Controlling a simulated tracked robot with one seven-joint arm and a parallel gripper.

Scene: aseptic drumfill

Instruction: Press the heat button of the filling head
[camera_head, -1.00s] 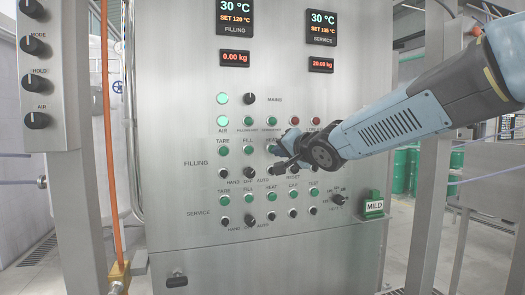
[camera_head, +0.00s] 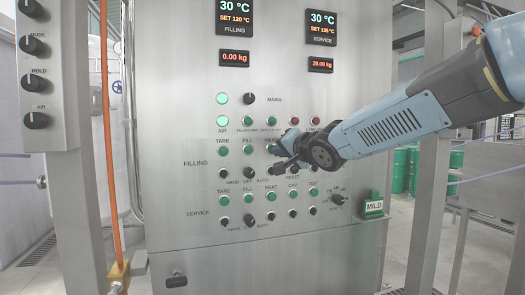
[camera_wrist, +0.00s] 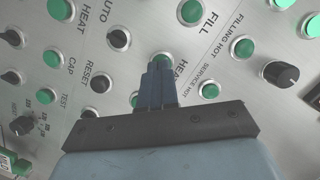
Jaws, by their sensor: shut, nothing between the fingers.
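The filling row's green HEAT button (camera_wrist: 159,57) is in the wrist view, its label partly covered by my fingers. My gripper (camera_wrist: 159,63) is shut and empty, with its fingertips right at the button and covering part of it. Whether they touch or press it I cannot tell. In the head view my gripper (camera_head: 272,151) is at the filling row, to the right of the green FILL button (camera_head: 247,150), and hides much of the HEAT button there.
The service row's HEAT button (camera_head: 270,198) lies below on the same steel panel (camera_head: 185,120). The service hot button (camera_wrist: 208,90) is beside my fingers. The filling display (camera_head: 233,15) reads 30 °C, set 120 °C. A green MILD sign (camera_head: 373,206) juts out at lower right.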

